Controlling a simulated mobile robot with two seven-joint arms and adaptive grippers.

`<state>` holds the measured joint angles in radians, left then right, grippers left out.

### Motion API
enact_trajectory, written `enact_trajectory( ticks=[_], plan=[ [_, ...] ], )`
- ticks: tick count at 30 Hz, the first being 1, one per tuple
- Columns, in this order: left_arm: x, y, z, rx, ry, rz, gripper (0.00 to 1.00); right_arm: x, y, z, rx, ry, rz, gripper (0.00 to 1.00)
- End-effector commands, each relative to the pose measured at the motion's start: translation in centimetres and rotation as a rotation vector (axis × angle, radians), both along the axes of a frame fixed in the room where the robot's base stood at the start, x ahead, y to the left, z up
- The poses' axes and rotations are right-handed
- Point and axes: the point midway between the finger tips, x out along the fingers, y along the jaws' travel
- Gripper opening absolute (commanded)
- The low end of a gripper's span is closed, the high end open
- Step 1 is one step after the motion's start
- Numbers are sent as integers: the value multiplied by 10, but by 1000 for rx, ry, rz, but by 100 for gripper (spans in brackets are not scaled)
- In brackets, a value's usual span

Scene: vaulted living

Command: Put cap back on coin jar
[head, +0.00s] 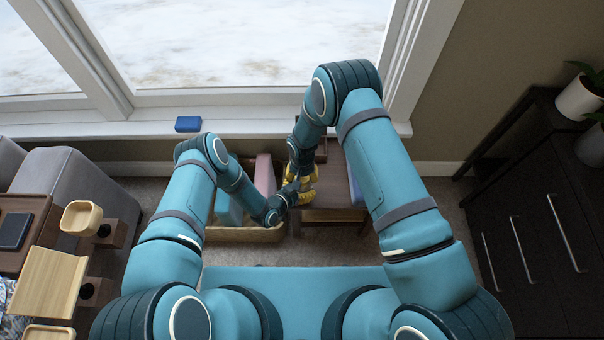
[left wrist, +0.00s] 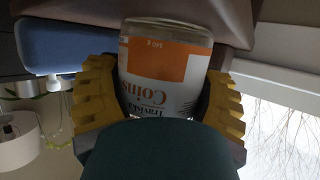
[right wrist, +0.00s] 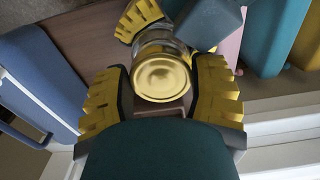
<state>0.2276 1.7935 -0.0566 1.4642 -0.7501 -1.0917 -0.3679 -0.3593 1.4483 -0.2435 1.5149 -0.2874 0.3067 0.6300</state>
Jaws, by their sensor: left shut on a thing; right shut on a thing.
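The coin jar (left wrist: 165,75) is a clear glass jar with a white and orange label reading "Coins". In the left wrist view my left gripper (left wrist: 158,85) is shut around its sides. The gold cap (right wrist: 160,77) faces the right wrist camera. My right gripper (right wrist: 162,85) is shut on the cap, one finger on each side. The cap is lined up with the jar's mouth, with the glass just behind it; I cannot tell if it is fully seated. In the head view the right gripper (head: 306,190) and left gripper (head: 291,196) meet, largely hiding the jar.
A brown wooden table (head: 330,195) lies beneath the grippers, with a blue object (head: 354,185) at its right. A wooden bin (head: 225,234) with pink and teal items stands to its left. A blue box (head: 188,123) lies on the window sill. A dark cabinet (head: 530,220) stands right.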

Motion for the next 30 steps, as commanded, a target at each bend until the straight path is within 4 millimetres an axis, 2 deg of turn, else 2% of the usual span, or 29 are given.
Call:
enact_trajectory(
  ticks=[16,30],
  plan=[
    [0,0,0,0,0,0,28,0,0,-1,0,0,-1,51],
    [0,0,0,0,0,0,28,0,0,-9,0,1,-1,51]
  ],
)
